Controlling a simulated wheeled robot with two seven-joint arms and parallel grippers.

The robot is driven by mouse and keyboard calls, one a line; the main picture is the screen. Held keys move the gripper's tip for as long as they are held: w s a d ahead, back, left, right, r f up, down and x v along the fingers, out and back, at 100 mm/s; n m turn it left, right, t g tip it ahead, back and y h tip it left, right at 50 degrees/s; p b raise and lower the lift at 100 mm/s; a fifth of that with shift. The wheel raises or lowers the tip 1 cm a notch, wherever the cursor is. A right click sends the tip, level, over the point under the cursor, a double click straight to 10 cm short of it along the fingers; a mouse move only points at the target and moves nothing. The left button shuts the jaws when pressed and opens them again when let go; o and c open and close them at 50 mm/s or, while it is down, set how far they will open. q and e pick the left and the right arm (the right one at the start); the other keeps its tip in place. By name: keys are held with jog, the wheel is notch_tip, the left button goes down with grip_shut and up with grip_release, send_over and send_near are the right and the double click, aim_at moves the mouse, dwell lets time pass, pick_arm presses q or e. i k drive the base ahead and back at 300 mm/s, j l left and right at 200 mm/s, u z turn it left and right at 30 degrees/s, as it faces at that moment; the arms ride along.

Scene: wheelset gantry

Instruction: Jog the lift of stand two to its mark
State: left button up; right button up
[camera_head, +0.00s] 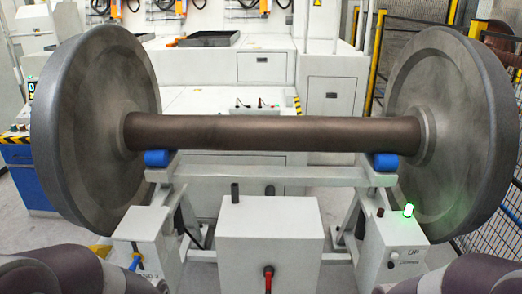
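A wheelset with a brown axle (270,131) and two big grey wheels, left (95,130) and right (450,125), spans the view. The axle lies over two blue pads (160,158) (385,161) on a white lift beam (270,176). Any gap at the pads cannot be made out. A right control box (393,245) reads "UP", with smaller lettering below, and carries a lit green lamp (408,209). A left box (147,240) has a blue handle (137,262). No lift mark or stand number is clearly readable. My arm links show at both bottom corners; neither gripper is in view.
A white central cabinet (270,235) with a red handle (268,278) stands in front. Behind are white machine cabinets (335,95) and a black tray (208,39). Yellow posts (374,62) and mesh fencing (495,235) bound the right side.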

aim_at(394, 256)
jog(key=z, duration=1.05)
